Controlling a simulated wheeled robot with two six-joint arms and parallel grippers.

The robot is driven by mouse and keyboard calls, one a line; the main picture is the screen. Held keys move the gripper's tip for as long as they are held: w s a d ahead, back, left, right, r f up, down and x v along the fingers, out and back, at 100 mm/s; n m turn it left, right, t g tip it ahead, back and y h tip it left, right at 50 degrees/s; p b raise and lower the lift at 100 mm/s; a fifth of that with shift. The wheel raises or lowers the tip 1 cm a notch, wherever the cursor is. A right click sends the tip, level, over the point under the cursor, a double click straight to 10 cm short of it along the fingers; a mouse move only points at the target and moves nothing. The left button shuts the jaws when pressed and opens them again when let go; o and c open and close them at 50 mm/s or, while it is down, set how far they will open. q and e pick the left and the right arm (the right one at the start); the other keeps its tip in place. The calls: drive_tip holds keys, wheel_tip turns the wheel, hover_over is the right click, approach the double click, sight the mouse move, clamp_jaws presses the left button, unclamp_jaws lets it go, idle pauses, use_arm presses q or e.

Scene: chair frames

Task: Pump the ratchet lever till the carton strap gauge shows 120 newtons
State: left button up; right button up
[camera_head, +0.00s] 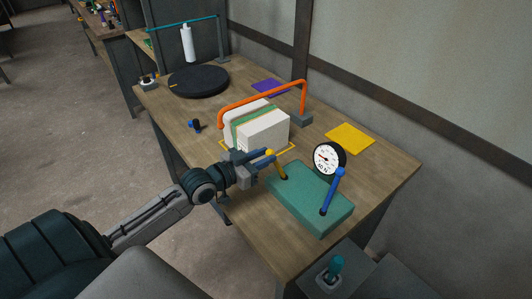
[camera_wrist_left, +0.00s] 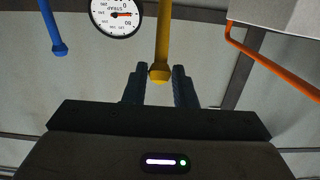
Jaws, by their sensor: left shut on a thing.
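A white carton (camera_head: 263,137) with a green strap (camera_head: 237,131) around it stands on the wooden table. In front of it is a green base (camera_head: 315,205) with a yellow lever (camera_head: 280,170), a blue lever (camera_head: 329,199) and a round strap gauge (camera_head: 327,158). The gauge's digits are too small to read surely; its dial also shows upside down in the left wrist view (camera_wrist_left: 115,14). My left gripper (camera_head: 268,160) is shut on the yellow lever near its knob; the knob shows between the fingers in the left wrist view (camera_wrist_left: 160,72). My right gripper is out of view.
An orange arch (camera_head: 262,94) spans over the carton. A black turntable (camera_head: 199,82) lies at the back left. A yellow pad (camera_head: 350,138) and a purple pad (camera_head: 270,87) lie along the wall side. A teal knob (camera_head: 335,267) stands below the table's near corner.

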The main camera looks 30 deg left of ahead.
use_arm(q)
drive_tip(key=w+b, duration=0.1)
drive_tip(key=w+d+b, duration=0.1)
drive_tip(key=w, duration=0.1)
drive_tip(key=w+r+b, duration=0.1)
drive_tip(key=shift+w+d, duration=0.25)
drive_tip(key=shift+w+d+r+b, duration=0.1)
drive_tip(key=shift+w+d+b, duration=0.1)
drive_tip(key=shift+w+b, duration=0.25)
drive_tip(key=shift+w, duration=0.15)
